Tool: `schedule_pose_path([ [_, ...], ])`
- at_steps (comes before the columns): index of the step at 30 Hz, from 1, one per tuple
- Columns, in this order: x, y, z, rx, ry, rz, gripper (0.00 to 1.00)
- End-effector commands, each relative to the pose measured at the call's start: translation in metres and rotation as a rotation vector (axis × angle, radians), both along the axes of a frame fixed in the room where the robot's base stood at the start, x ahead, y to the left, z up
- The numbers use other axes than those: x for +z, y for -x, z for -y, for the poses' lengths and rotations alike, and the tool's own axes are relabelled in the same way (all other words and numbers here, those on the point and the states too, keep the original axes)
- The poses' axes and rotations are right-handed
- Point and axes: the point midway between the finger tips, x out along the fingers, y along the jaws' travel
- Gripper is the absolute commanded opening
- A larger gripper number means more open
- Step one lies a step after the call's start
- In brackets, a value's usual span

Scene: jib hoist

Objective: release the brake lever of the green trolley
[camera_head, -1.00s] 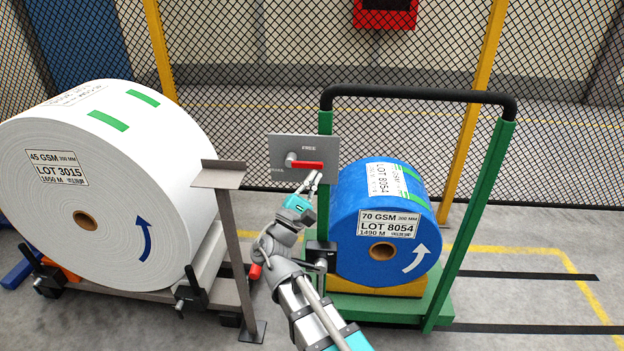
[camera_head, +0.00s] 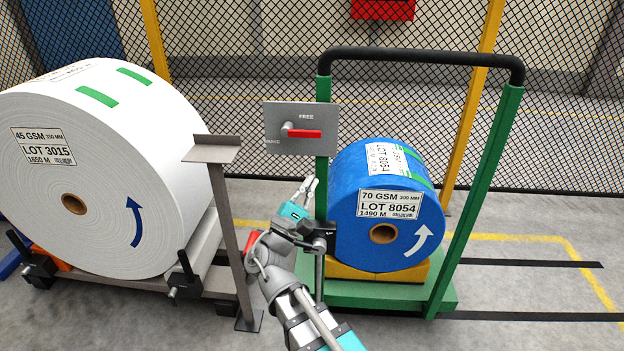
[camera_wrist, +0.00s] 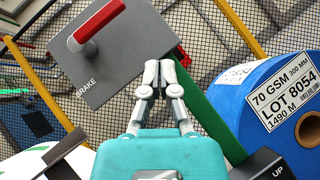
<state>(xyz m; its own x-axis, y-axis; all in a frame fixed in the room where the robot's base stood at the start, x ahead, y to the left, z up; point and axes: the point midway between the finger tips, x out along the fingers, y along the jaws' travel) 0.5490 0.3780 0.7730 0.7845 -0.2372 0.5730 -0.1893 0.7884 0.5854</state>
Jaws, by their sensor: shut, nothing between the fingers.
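The green trolley (camera_head: 481,190) stands right of centre with a blue roll on it. A grey plate (camera_head: 272,122) on its left post is marked FREE at the top and BRAKE at the lower left. The red brake lever (camera_head: 305,134) points right, about level, from its pivot on the plate. It also shows in the wrist view (camera_wrist: 101,27), at upper left. My gripper (camera_head: 309,187) is below the plate and apart from the lever. In the wrist view its fingertips (camera_wrist: 158,73) are together and empty, appearing over the plate's lower right edge.
The blue roll (camera_head: 350,217) is close right of my gripper. A black block (camera_head: 326,230) marked UP sits on the trolley's left post. A white roll (camera_head: 100,190) on a stand with a brown steel post (camera_head: 229,215) is at left. Mesh fence stands behind.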

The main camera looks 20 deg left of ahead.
Motion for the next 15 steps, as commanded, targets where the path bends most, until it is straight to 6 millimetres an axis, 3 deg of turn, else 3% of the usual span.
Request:
schedule_pose_path([
  [6,-0.023,0.019,0.006,0.0,0.0,0.0,0.0],
  [15,-0.037,0.035,0.009,-0.001,-0.001,0.0,0.0],
])
